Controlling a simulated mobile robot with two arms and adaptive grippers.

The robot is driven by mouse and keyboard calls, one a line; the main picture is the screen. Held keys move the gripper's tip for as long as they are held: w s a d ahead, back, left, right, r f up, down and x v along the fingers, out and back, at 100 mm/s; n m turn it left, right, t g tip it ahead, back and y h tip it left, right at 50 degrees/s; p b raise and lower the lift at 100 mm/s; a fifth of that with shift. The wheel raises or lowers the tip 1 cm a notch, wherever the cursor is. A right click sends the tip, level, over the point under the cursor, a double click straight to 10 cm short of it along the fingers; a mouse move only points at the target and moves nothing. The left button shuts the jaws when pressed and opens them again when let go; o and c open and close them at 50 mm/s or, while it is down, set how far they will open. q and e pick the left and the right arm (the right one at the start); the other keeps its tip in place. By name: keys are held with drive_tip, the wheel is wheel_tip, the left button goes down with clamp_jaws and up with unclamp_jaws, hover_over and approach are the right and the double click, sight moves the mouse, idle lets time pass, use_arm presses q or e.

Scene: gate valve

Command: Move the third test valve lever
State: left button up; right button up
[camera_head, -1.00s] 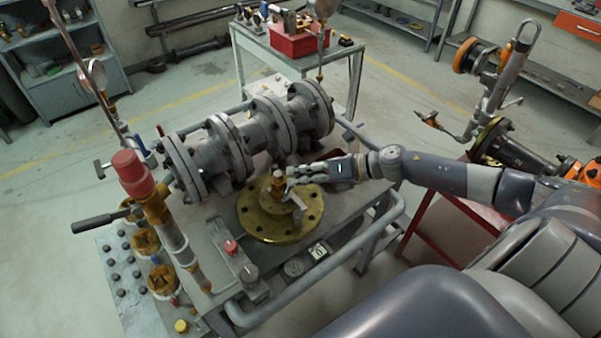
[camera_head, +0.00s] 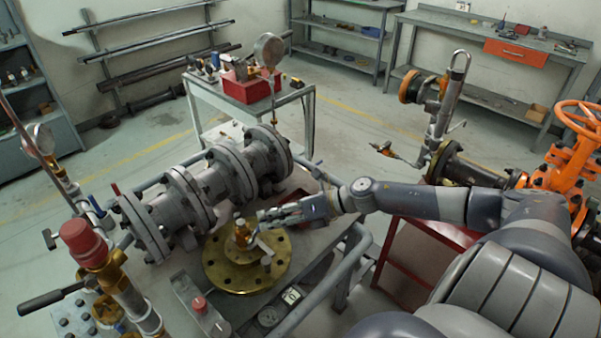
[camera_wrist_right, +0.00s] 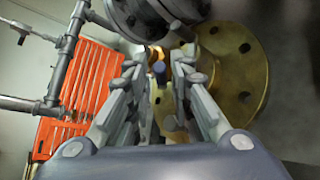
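A brass flange (camera_head: 222,268) with bolt holes lies on the grey cart. A small brass valve (camera_head: 241,233) stands at its centre, with a short pale lever (camera_head: 265,247) beside it. My right gripper (camera_head: 262,217) is at the valve's upper right, close to it; contact is unclear. In the right wrist view its fingers (camera_wrist_right: 160,85) are apart, with a dark round end (camera_wrist_right: 158,68) and brass parts visible between and beyond them. A black-handled lever (camera_head: 52,296) is at lower left. I cannot tell which lever counts as third. My left gripper is not in view.
A grey flanged pipe (camera_head: 205,185) runs behind the brass flange. A red-capped brass fitting (camera_head: 85,245) stands at left. A cart rail (camera_head: 335,275) borders the front right. An orange handwheel valve (camera_head: 568,150) is at far right. An orange tray (camera_wrist_right: 85,85) shows in the wrist view.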

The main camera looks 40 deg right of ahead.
drive_tip(key=v, duration=0.9)
idle(0.4)
drive_tip(key=shift+r, duration=0.1)
idle(0.3)
